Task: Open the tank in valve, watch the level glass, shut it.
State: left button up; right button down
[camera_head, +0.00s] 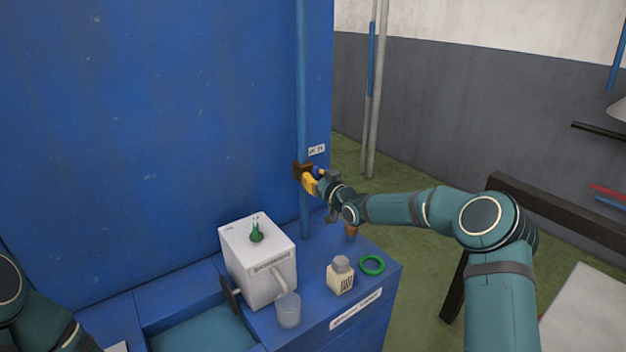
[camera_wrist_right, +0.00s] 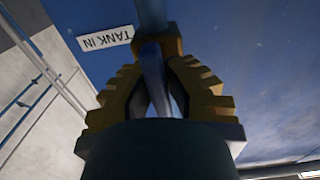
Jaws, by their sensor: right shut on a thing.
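The tank in valve (camera_head: 301,168) is a small brass-brown body on a vertical blue pipe (camera_head: 304,90) on the big blue wall. Its white label (camera_head: 317,150) sits beside it; in the right wrist view the label (camera_wrist_right: 105,39) reads TANK IN, upside down. My right gripper (camera_head: 311,181), with yellow fingers, is at the valve. In the right wrist view my right gripper (camera_wrist_right: 158,95) is shut on the blue valve lever (camera_wrist_right: 154,75), just in front of the brass body (camera_wrist_right: 165,46). I cannot surely identify the level glass. My left gripper is out of view.
On the blue ledge stand a white box (camera_head: 258,265) with a green piece on top, a clear cup (camera_head: 289,310), a cream bottle (camera_head: 340,275) and a green ring (camera_head: 372,265). Right of the wall stand a grey pole (camera_head: 378,90) and a thin tube with a blue stretch (camera_head: 371,55).

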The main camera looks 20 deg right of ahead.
jog(key=c, duration=1)
grip_release()
jog(key=v, duration=1.2)
